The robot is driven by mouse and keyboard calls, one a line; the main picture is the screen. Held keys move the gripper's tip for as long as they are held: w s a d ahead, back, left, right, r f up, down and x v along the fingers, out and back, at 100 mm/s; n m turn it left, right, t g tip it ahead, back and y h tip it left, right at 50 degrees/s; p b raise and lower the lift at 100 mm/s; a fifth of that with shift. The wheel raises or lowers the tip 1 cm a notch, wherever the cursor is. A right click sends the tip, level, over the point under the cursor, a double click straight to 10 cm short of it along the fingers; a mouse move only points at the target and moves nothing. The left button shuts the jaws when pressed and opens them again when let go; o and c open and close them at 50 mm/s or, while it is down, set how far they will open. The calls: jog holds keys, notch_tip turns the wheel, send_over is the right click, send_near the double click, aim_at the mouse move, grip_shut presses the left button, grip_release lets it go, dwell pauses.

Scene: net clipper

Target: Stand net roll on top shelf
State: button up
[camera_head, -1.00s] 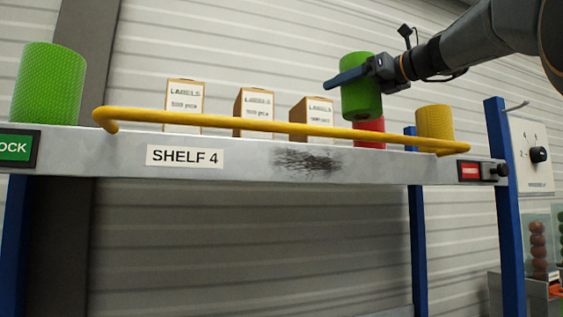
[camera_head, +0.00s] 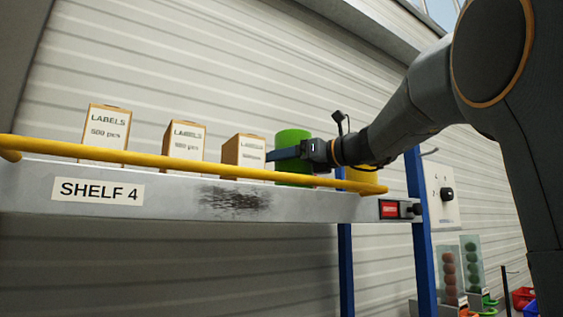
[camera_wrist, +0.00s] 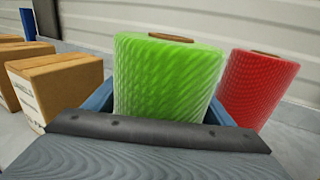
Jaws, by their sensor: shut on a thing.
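My gripper (camera_head: 290,153) is shut on a green net roll (camera_head: 293,140), which is upright behind the yellow rail of the shelf (camera_head: 120,190) marked SHELF 4. In the wrist view the blue fingers (camera_wrist: 160,108) lie on both sides of the green roll (camera_wrist: 168,75). A red net roll (camera_wrist: 258,82) stands upright close to its right. The green roll's base is hidden, so I cannot tell whether it touches the shelf. A yellow net roll (camera_head: 362,174) is partly hidden behind my arm.
Several label boxes (camera_head: 104,133) stand left of the green roll; the nearest box (camera_wrist: 58,88) is separated from it by a gap. The yellow rail (camera_head: 200,165) runs along the shelf front. A blue post (camera_head: 420,220) and wall dial panel (camera_head: 441,194) are at the right.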

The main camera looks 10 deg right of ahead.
jog(key=o, duration=1.4)
jog(key=shift+f, duration=0.1)
jog(key=shift+c, duration=0.2)
jog(key=b+v, duration=0.3)
jog(key=v, duration=0.7)
jog(key=shift+s+d, duration=0.2)
jog(key=shift+d, duration=0.15)
jog(key=shift+s+d+b, duration=0.35)
jog(key=shift+s, duration=0.2)
